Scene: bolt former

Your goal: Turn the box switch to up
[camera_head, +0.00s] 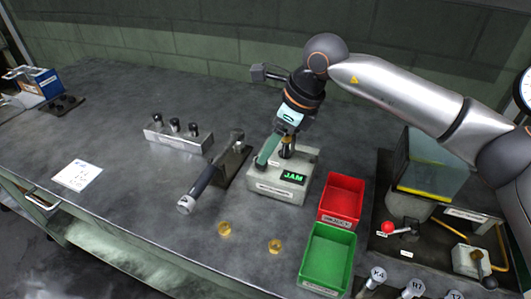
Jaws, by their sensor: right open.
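A pale box with a dark lever (478,262), which looks like the box switch, sits at the lower right on the dark machine base. Its lever's knob points down toward the bottom right. My right arm reaches in from the right, and my right gripper (285,138) points down above the pale device with the green JAM display (293,177). The gripper is open, well to the left of the box switch and apart from it. The gripper's fingertips are small and partly lost against the device's post. My left gripper is not in view.
A red bin (342,198) and a green bin (327,258) stand between the device and the machine base. A red-knobbed lever (389,228) and a clear guard (432,165) are near the switch. A hammer-like tool (205,180) and brass rings lie left.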

